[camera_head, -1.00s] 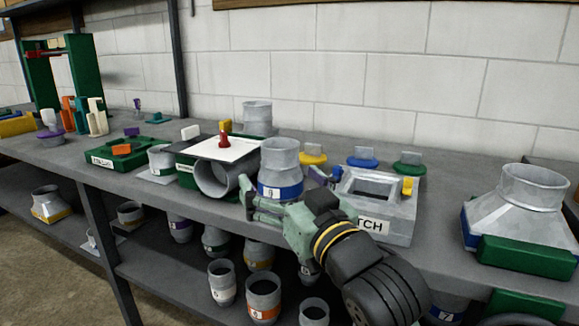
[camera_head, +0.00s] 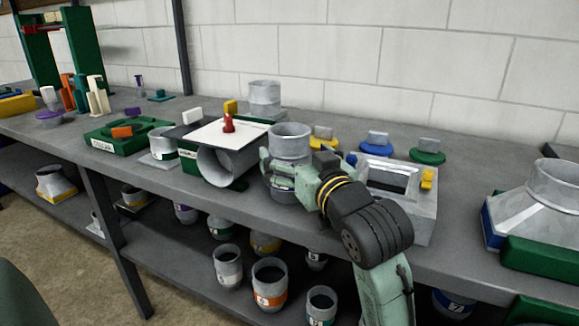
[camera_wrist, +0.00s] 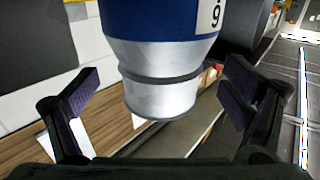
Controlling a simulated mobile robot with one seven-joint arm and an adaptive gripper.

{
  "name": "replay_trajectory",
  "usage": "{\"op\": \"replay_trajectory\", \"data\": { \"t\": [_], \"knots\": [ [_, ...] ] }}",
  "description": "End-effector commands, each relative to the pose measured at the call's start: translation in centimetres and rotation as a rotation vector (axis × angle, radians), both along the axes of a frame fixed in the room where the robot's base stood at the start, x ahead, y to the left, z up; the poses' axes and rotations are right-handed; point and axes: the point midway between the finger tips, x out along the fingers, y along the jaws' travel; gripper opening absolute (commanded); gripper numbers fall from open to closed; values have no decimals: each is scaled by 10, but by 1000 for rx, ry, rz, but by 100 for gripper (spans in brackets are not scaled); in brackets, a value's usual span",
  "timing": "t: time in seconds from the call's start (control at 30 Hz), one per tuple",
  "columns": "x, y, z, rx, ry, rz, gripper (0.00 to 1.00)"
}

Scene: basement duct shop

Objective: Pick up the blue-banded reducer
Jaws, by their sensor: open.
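The blue-banded reducer (camera_head: 290,138) stands upright on the bench top, a grey metal piece with a narrower collar on top. My gripper (camera_head: 284,172) is at its front and hides most of its lower part, including the band. In the wrist view the reducer (camera_wrist: 160,60) appears upside down, with its blue band and a white label reading 9. My gripper (camera_wrist: 160,100) is open there, one finger on each side of the reducer's narrower end, with gaps visible between the fingers and the metal.
A grey metal box (camera_head: 415,208) with an opening stands close on the right. A lying duct (camera_head: 215,165) under a white plate (camera_head: 222,133) is close on the left. Colored discs (camera_head: 376,146) sit behind. The lower shelf (camera_head: 185,270) holds several more reducers.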

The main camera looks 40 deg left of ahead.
Motion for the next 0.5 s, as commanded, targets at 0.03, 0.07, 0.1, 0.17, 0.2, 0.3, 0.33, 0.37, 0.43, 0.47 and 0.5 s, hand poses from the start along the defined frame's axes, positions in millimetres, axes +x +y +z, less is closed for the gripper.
{"op": "replay_trajectory", "data": {
  "t": [0.03,0.07,0.1,0.17,0.2,0.3,0.33,0.37,0.43,0.47,0.5],
  "knots": [
    [4,8,4,-1,2,1,93],
    [6,12,5,-1,2,2,93],
    [8,18,4,-2,2,2,93],
    [12,24,4,0,1,1,93],
    [14,27,3,0,1,0,93],
    [16,31,3,0,1,0,93],
    [16,31,3,1,0,0,93],
    [16,31,3,1,0,0,93],
    [16,31,3,1,0,0,93],
    [16,31,3,1,0,0,93],
    [16,31,3,1,0,0,93]
  ]
}}
